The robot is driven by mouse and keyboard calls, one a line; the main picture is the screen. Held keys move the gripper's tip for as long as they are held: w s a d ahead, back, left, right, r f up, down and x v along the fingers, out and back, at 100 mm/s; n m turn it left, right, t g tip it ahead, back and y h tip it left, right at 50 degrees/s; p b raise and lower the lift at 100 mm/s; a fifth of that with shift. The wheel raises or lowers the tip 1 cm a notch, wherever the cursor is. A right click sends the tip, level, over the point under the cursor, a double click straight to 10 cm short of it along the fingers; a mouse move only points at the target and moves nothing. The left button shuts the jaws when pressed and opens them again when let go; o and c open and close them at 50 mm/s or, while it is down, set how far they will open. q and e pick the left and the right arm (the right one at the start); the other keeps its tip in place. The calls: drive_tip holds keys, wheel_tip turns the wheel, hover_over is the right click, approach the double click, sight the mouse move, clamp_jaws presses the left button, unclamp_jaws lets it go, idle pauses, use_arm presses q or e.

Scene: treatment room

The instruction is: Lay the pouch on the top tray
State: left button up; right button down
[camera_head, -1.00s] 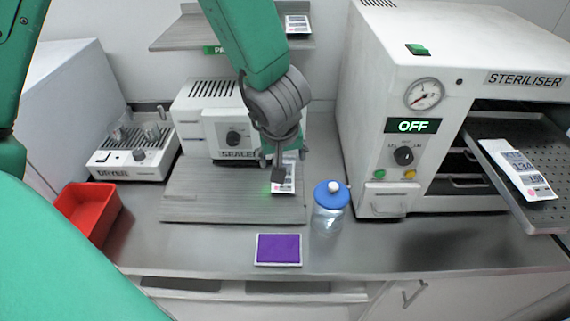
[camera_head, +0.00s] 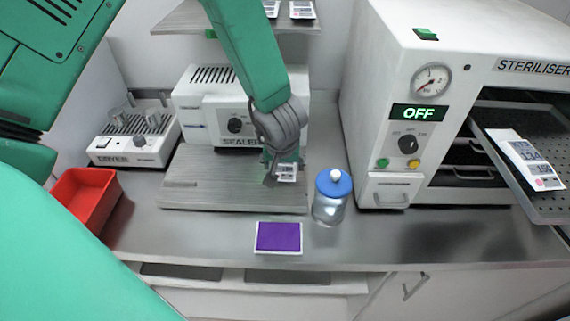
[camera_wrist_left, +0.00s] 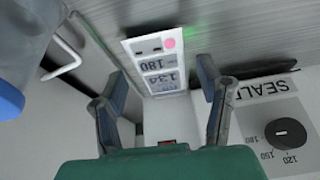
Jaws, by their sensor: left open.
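A white pouch (camera_head: 287,174) with printed labels lies on the grey board (camera_head: 190,190) in front of the sealer. In the left wrist view the pouch (camera_wrist_left: 155,55) has a pink dot and lies between the spread fingers. My left gripper (camera_head: 284,170) is open over the pouch and partly hides it in the head view; its fingers also show in the left wrist view (camera_wrist_left: 160,80). Whether they touch the pouch I cannot tell. The perforated top tray (camera_head: 545,207) is pulled out of the steriliser and holds another white pouch (camera_head: 526,160). My right gripper is not in view.
A blue-lidded jar (camera_head: 331,205) stands just right of the board, between it and the steriliser (camera_head: 400,60). A purple pad (camera_head: 278,237) lies in front. A red bin (camera_head: 85,195) and the dryer (camera_head: 130,150) are left. A shelf (camera_head: 225,20) with pouches overhangs behind.

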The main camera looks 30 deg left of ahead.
sight(284, 168)
use_arm(q)
drive_tip(key=shift+x, duration=1.55)
drive_tip(key=shift+w+r, duration=0.1)
drive_tip(key=c, duration=0.9)
drive_tip(key=shift+o, duration=0.2)
drive_tip(key=shift+d+r, duration=0.1)
drive_tip(key=shift+r, duration=0.05)
